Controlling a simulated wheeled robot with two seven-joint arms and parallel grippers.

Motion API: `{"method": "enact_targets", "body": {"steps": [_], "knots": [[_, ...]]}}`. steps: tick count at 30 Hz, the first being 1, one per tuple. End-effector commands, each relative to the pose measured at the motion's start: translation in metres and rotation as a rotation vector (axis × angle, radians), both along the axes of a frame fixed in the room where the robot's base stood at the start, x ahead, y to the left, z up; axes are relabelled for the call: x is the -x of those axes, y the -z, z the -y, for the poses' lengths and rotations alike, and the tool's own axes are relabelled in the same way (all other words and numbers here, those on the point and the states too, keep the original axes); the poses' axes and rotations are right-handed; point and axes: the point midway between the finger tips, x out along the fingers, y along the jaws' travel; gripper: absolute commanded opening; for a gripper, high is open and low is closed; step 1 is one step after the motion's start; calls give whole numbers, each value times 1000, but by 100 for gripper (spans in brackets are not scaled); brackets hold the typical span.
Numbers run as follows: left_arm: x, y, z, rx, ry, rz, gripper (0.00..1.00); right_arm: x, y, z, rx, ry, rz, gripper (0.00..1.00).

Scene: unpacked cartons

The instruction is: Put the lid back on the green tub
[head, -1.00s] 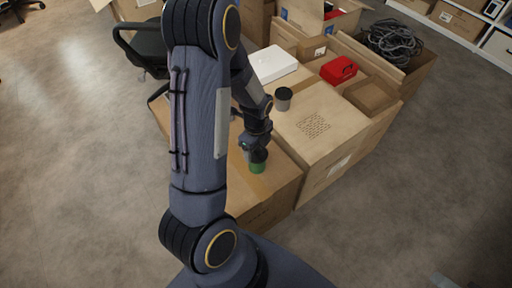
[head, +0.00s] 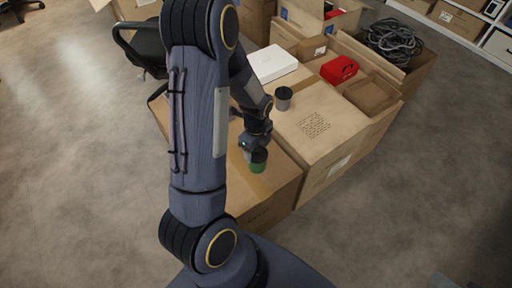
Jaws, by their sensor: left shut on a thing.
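The green tub (head: 258,168) stands upright on the lower brown carton, near that carton's right side. My left gripper (head: 257,149) is directly above it, pointing down. It is shut on a dark lid (head: 260,156) at the tub's mouth. The lid is small and partly covered by the gripper, so I cannot tell whether it sits flush on the rim or just above it. My right gripper is out of view.
A grey tub with a dark lid (head: 283,98) stands on the taller carton (head: 335,143) behind. A white box (head: 273,64), a red case (head: 339,69) and an open carton of dark cable (head: 391,41) are farther back. The floor at right is clear.

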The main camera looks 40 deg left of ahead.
Motion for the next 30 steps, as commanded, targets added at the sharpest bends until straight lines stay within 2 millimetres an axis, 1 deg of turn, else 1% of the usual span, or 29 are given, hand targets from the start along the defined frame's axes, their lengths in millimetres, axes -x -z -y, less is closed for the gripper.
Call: {"method": "enact_targets", "body": {"steps": [12,13,18,24,26,27,30], "knots": [[0,1,0,0,0,0,44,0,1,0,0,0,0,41],[0,1,0,0,0,0,68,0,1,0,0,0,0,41],[0,1,0,0,0,0,90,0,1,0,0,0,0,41],[0,1,0,0,0,0,91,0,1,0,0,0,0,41],[0,1,0,0,0,0,99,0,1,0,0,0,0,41],[0,1,0,0,0,0,100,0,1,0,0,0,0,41],[0,1,0,0,0,0,100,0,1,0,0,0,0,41]]}}
